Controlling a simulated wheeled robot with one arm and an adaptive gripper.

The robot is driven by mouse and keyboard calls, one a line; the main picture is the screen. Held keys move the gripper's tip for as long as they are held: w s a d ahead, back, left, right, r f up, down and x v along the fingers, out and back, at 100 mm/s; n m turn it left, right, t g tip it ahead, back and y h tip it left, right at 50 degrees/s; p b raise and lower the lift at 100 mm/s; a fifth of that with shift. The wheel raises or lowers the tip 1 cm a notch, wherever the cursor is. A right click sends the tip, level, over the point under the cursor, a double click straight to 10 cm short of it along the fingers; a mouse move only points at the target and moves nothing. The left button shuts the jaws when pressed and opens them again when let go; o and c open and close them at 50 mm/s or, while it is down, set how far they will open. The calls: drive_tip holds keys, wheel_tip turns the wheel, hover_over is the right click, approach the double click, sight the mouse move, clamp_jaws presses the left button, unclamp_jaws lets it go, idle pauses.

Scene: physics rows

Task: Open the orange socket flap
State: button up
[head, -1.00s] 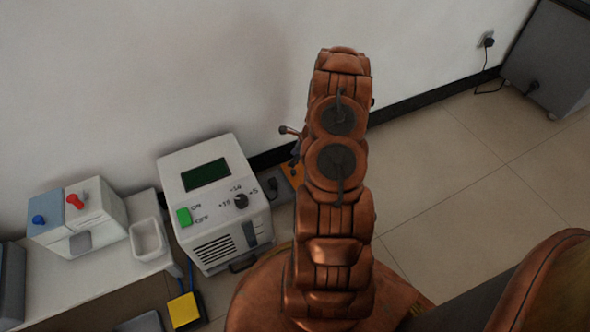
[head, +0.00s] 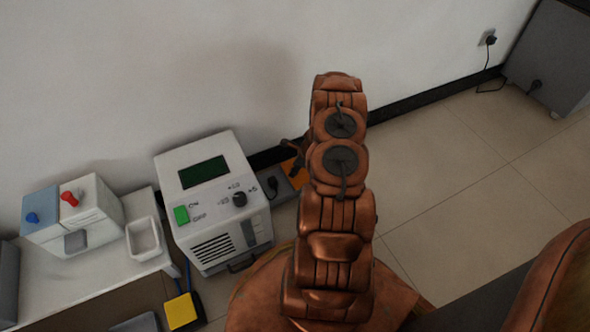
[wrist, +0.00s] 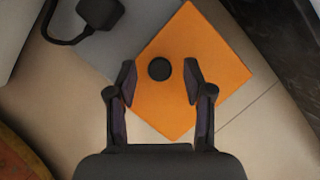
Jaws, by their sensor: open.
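The orange socket flap (wrist: 208,60) lies under my gripper in the wrist view, with a round black knob (wrist: 159,69) on it. In the head view, a part of the orange flap (head: 291,169) shows beside the white machine, partly hidden by my arm. My gripper (wrist: 160,80) is open, with its two fingertips apart on either side of the knob as seen from the wrist. I cannot tell how far above the flap the fingertips are. In the head view, a part of my gripper (head: 294,151) shows at the left of my arm.
A grey socket strip (wrist: 120,52) with a black plug (wrist: 99,12) and cord adjoins the flap. The white machine (head: 205,180) with a screen and dial stands to the left. A dark skirting (wrist: 290,50) runs close at the right. Open floor (head: 450,190) lies right of my arm.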

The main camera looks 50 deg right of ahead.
clamp_jaws()
idle(0.5)
